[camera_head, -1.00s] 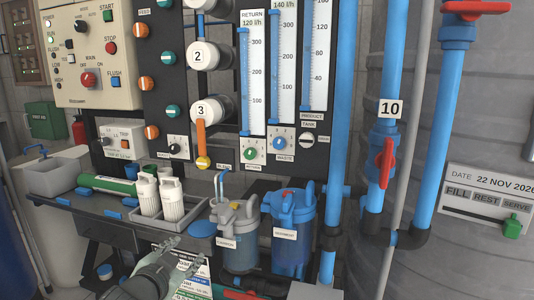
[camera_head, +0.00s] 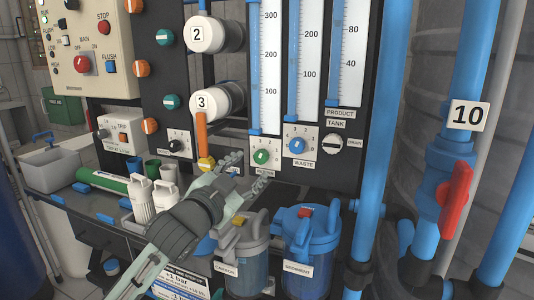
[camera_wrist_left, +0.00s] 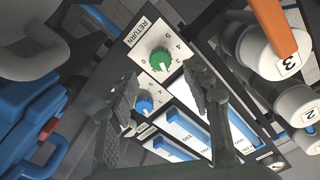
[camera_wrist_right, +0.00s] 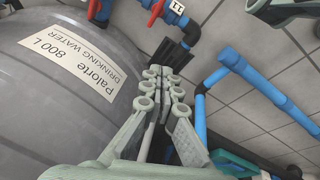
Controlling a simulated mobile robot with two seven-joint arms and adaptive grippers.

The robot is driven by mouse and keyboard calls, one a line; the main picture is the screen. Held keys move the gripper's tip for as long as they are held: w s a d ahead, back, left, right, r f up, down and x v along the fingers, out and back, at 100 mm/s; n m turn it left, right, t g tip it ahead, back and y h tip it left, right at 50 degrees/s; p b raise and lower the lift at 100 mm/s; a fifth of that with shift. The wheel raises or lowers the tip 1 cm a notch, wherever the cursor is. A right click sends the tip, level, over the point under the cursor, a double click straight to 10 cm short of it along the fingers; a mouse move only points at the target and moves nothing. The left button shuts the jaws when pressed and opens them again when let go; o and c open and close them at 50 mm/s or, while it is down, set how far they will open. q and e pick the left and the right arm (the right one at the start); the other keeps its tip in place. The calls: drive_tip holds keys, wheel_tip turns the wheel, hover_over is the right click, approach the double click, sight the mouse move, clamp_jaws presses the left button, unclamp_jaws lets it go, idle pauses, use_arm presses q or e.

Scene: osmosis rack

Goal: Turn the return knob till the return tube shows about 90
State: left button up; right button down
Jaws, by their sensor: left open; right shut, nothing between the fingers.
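The return knob (camera_head: 262,157) is a small green knob on a white plate below the return tube (camera_head: 266,70), which has a scale and a blue column. The tube's top is out of the head view, and its reading cannot be told. My left gripper (camera_head: 249,171) is open just in front of the return knob, a little below and left of it in the head view. In the left wrist view the green knob (camera_wrist_left: 160,60) lies between and beyond the two fingertips, with no contact visible. My right gripper (camera_wrist_right: 164,74) is shut and empty near a grey tank, outside the head view.
The blue waste knob (camera_head: 297,146) and a black-and-white drain knob (camera_head: 332,144) sit right of the return knob. An orange-handled valve (camera_head: 202,128) is to its left. A blue pipe with a red handle (camera_head: 455,198) is at right.

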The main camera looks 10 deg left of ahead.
sight(260, 158)
use_arm(q)
drive_tip(key=w, duration=0.3)
drive_tip(key=w+d, duration=0.1)
drive_tip(key=w, duration=0.2)
drive_tip(key=shift+w+d+r+p, duration=0.1)
drive_tip(key=shift+w+p, duration=0.05)
drive_tip(key=shift+p, duration=0.2)
drive_tip(key=shift+w+d, duration=0.1)
drive_tip(key=shift+w, duration=0.2)
drive_tip(key=c, duration=0.4)
clamp_jaws()
use_arm(e)
drive_tip(key=shift+g, duration=0.4)
drive_tip(key=s+f, duration=0.3)
drive_tip(key=s, duration=0.1)
drive_tip(key=shift+d+f, duration=0.2)
drive_tip(key=shift+d, duration=0.1)
